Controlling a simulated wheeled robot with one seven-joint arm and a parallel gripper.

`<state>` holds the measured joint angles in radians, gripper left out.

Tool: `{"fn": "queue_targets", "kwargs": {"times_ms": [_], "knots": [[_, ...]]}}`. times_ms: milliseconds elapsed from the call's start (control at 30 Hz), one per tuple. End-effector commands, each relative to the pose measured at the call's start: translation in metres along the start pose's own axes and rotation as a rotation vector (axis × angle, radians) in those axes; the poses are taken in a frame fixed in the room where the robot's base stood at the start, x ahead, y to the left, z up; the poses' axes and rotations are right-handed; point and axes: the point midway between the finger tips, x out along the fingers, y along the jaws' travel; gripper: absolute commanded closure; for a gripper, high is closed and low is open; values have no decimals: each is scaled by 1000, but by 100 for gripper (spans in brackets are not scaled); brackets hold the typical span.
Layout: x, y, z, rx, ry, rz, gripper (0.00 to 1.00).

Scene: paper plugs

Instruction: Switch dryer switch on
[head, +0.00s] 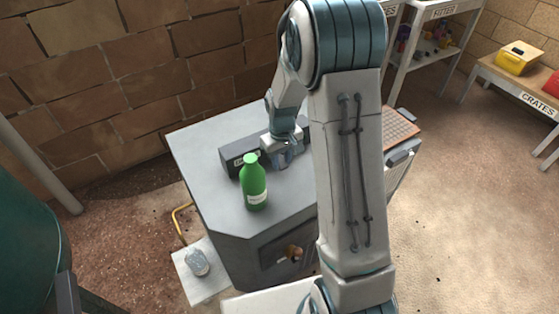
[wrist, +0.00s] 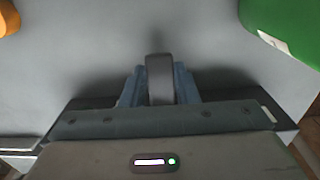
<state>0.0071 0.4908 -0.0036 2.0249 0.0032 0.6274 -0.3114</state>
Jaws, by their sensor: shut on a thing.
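A long dark box (head: 236,157) with a small white label lies on the grey cabinet top in the head view. My gripper (head: 287,160) is lowered at the front of this box. In the wrist view my gripper (wrist: 160,88) has its two blue-grey fingers closed on either side of a grey rounded lever (wrist: 160,72), which looks like the dryer switch. The lever points away from the box toward the top of the wrist picture. Its base is hidden behind the gripper body. I cannot tell whether the switch is on or off.
A green bottle (head: 254,184) stands upright close to my gripper; it also shows in the wrist view (wrist: 290,25). The grey cabinet (head: 205,150) has free top surface around the bottle. Shelves and a bench with a yellow container (head: 516,58) stand far right.

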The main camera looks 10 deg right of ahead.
Motion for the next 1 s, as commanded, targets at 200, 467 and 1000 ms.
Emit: {"fn": "queue_targets", "kwargs": {"times_ms": [200, 467, 1000], "knots": [[-10, 0, -2, 0, 7, 2, 84], [-18, 0, -2, 0, 6, 2, 84], [-33, 0, -1, 0, 4, 1, 84]]}}
